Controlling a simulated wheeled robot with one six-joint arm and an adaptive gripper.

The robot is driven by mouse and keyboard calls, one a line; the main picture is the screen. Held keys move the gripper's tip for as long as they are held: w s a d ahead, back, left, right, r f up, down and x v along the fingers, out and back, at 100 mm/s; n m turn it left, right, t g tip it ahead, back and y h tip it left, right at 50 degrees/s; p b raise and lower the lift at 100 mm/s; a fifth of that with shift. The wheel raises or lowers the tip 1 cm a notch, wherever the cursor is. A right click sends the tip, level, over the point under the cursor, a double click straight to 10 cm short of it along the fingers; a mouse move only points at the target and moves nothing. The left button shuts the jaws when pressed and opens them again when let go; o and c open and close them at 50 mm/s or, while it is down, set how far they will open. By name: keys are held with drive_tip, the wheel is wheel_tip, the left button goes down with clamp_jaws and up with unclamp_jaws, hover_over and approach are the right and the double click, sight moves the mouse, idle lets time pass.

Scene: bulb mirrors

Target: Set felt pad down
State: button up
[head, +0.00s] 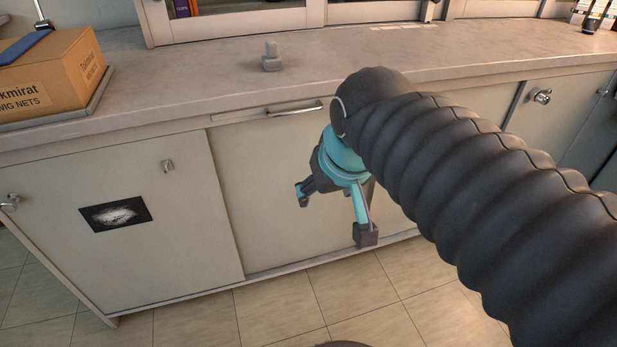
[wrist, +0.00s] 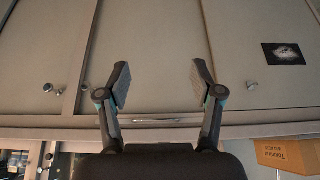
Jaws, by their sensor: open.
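A small grey block with an upright knob (head: 271,57) stands on the counter (head: 190,86) near its back, left of my arm. I cannot tell for certain that it is the felt pad, and no other pad shows. My gripper (head: 335,215) hangs in front of the cabinet doors, below the counter's front edge and well apart from the grey block. Its fingers are spread and nothing is between them. The wrist view shows the open gripper (wrist: 162,86) empty against the cabinet front, which appears upside down.
A cardboard box (head: 50,73) sits on a tray at the counter's left end. A drawer handle (head: 295,108) projects behind my gripper. A dark picture (head: 115,213) is on the left cabinet door. The counter between box and grey block is clear.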

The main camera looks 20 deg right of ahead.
drive_tip(key=s+f, duration=0.4)
drive_tip(key=f, duration=0.1)
drive_tip(key=shift+f, duration=0.25)
idle(0.8)
